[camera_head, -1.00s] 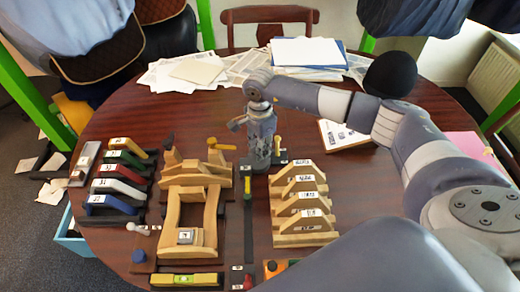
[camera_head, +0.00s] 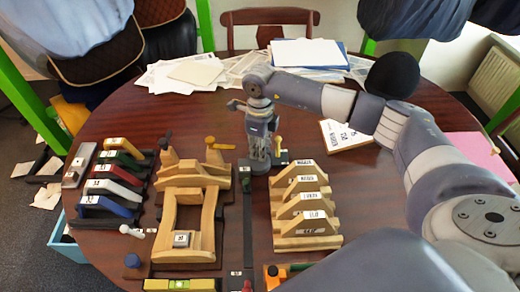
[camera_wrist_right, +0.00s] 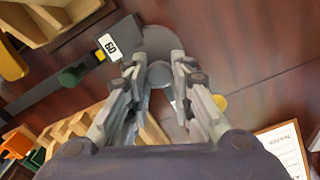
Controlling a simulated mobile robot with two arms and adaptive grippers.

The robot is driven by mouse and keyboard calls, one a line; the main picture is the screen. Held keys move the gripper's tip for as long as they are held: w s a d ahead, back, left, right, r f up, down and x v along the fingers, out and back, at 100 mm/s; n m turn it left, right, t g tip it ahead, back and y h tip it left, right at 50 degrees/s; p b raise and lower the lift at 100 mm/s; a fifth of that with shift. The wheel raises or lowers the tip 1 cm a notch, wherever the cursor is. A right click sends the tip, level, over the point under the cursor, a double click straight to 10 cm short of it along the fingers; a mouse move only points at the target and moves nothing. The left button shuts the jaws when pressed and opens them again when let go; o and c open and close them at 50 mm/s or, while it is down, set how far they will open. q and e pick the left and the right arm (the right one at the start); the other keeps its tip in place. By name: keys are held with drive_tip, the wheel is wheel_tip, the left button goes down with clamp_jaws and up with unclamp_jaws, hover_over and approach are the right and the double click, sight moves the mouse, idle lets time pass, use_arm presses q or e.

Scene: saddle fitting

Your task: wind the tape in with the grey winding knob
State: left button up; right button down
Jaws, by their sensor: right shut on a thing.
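My right gripper (camera_head: 262,164) points down at the middle of the table, at the far end of a long dark strip (camera_head: 248,225), which seems to be the tape. In the right wrist view my right gripper (camera_wrist_right: 172,98) is shut on a round grey piece, the grey winding knob (camera_wrist_right: 160,73), partly hidden by the fingers. A grey disc (camera_wrist_right: 160,40) lies under it, beside a black part with a white number label (camera_wrist_right: 110,46). The strip (camera_wrist_right: 52,94) runs from there to the lower left, with a green knob (camera_wrist_right: 72,76) beside it. My left gripper is not in view.
A wooden saddle-tree frame (camera_head: 168,225) stands left of the strip and a rack of wooden arches (camera_head: 304,210) stands right of it. Several coloured, labelled pieces (camera_head: 112,180) line the left edge. Papers (camera_head: 300,52) lie at the back.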

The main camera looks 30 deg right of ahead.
drive_tip(key=shift+m+b, duration=0.3)
drive_tip(key=shift+m, duration=1.8)
drive_tip(key=shift+w+r, duration=0.1)
drive_tip(key=c, duration=1.4)
unclamp_jaws()
drive_tip(key=shift+o, duration=0.2)
wheel_tip(320, 180, up, 12)
